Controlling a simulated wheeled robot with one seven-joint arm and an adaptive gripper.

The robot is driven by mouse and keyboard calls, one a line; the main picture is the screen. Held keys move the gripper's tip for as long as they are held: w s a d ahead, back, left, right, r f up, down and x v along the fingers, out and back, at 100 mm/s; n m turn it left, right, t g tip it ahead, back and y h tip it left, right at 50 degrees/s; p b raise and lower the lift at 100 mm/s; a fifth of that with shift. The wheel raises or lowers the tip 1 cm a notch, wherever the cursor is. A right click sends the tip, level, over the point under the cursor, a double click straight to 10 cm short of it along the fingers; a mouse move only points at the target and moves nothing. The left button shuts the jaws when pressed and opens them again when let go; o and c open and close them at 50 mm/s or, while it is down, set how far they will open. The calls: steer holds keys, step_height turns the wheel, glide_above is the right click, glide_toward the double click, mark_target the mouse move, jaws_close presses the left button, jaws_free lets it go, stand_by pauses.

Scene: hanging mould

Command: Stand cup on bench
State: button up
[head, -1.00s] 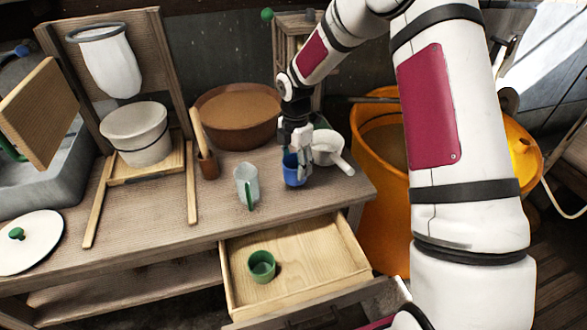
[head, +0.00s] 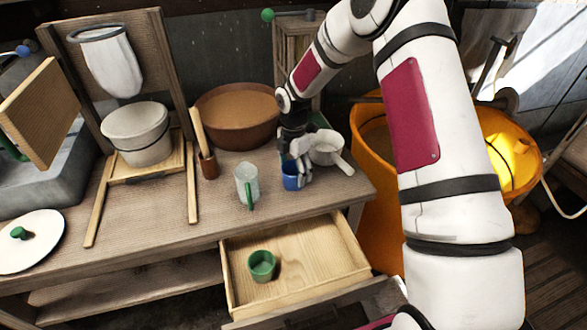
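A blue cup (head: 290,180) is upright on the bench (head: 225,222), near its right end. My gripper (head: 300,170) points down at the cup, its fingers covering part of the rim and right side. The fingers look close to the cup, but I cannot tell whether they grip it. A clear measuring jug with a green handle (head: 246,184) stands on the bench to the left. A green cup (head: 262,266) sits in the open drawer (head: 315,262).
A white pot with a handle (head: 326,148) is just right of my gripper. A brown basin (head: 238,112) is behind, with a small brown pot (head: 208,166) to its left. An orange tub (head: 372,215) stands beyond the bench's right end.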

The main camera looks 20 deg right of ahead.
steer(key=shift+r, duration=0.15)
steer(key=s+r+m+t+h, duration=0.1)
steer(key=s+r+m, duration=0.25)
steer(key=r, duration=0.75)
steer(key=s+r+m, duration=0.2)
steer(key=s+r, duration=0.2)
steer(key=r, duration=0.8)
steer(key=s+r+m+t, duration=0.1)
steer(key=s+r+m, duration=0.2)
steer(key=s+m, duration=0.5)
steer(key=s+r+m+t+y, duration=0.1)
steer(key=s+r+m, duration=0.3)
steer(key=s+m, duration=0.5)
steer(key=s+t, duration=0.1)
steer(key=s, duration=0.9)
steer(key=shift+s+r+t, duration=0.15)
steer(key=shift+s+t, duration=0.15)
steer(key=shift+s, duration=0.05)
steer(key=shift+a, duration=0.1)
